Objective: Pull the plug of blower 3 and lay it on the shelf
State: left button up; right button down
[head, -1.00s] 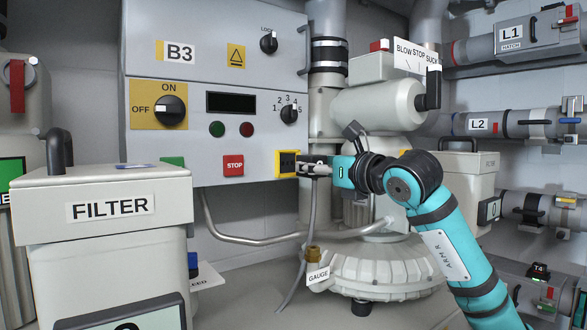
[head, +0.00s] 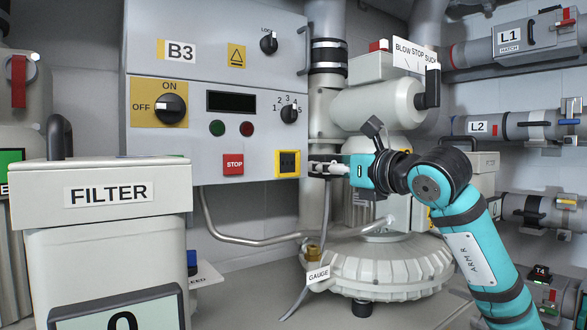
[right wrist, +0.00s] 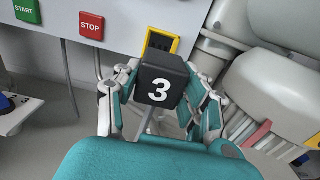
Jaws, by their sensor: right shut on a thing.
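My right gripper (head: 318,167) is just right of the B3 panel. In the right wrist view my right gripper (right wrist: 160,95) is shut on the black plug (right wrist: 159,82) marked 3. In the head view the plug is mostly hidden by the fingers. A grey cable (head: 327,212) hangs from it. The yellow-framed socket (head: 287,164) is on the panel's lower right, uncovered, with a gap between it and the gripper. It also shows behind the plug in the right wrist view (right wrist: 161,42). My left gripper is not in view. I cannot tell which surface is the shelf.
The B3 control panel (head: 215,60) has knobs, buttons and a red STOP button (head: 233,164). A FILTER box (head: 100,190) stands at the left front. The white blower (head: 385,270) with a GAUGE tag is below the arm. A small pale ledge (head: 205,277) is beside the filter.

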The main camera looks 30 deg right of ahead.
jog(key=s+d+b, duration=0.1)
jog(key=s+b, duration=0.2)
jog(key=s, duration=0.9)
jog(key=shift+s, duration=0.2)
dwell(0.5)
jog(key=shift+a, duration=0.1)
jog(key=a+p, duration=0.7)
jog(key=a, duration=0.5)
jog(key=shift+s+a, duration=0.2)
jog(key=shift+s, duration=0.25)
dwell(0.5)
